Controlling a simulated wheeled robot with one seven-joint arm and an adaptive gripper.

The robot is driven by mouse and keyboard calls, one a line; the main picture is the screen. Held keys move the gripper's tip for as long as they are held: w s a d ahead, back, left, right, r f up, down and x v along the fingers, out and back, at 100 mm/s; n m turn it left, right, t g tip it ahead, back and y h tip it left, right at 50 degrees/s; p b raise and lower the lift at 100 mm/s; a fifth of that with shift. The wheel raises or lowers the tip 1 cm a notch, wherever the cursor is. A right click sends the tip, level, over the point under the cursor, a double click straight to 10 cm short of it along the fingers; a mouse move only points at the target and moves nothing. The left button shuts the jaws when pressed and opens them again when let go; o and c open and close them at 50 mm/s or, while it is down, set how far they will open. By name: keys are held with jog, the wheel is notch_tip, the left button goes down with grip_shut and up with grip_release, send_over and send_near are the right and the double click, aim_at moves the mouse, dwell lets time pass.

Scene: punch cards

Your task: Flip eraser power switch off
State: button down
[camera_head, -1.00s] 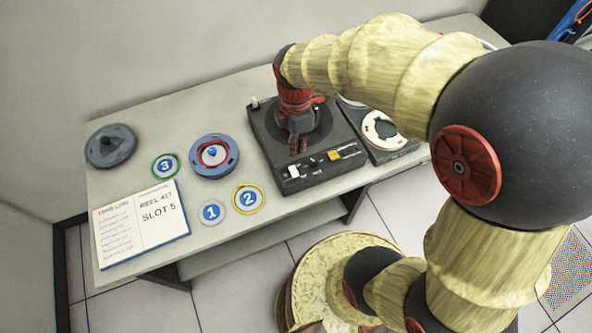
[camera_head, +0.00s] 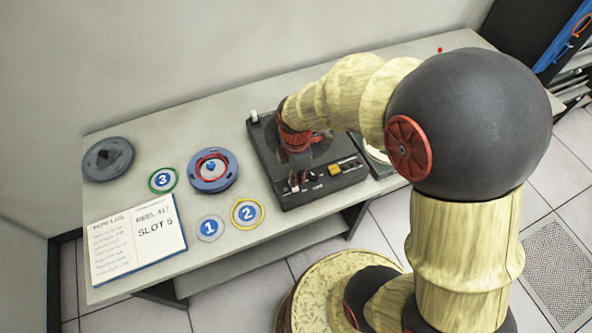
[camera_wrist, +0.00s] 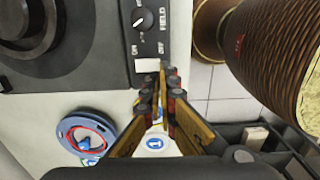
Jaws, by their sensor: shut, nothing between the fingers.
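The eraser (camera_head: 352,180) is a dark box with a round platter on the table. In the wrist view its front panel (camera_wrist: 149,5) shows a FIELD knob (camera_wrist: 141,19) and, near the panel's end, a white power switch (camera_wrist: 146,65) with ON and OFF printed beside it.
A yellow button (camera_head: 335,170) is on the panel's right. Left on the table are a blue reel (camera_head: 201,183), numbered discs (camera_head: 209,229), an open log book (camera_head: 112,262) and a grey reel (camera_head: 108,160). Another device (camera_head: 377,157) stands right, partly behind my arm.

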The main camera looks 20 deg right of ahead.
aim_at(295, 188)
notch_tip(295, 188, down, 4)
jog(key=shift+f+b, duration=0.15)
jog(key=shift+b, duration=0.3)
jog(key=shift+s+f, duration=0.2)
jog(key=shift+f, duration=0.25)
jog(key=shift+w+r+p, duration=0.35)
jog(key=shift+w, duration=0.4)
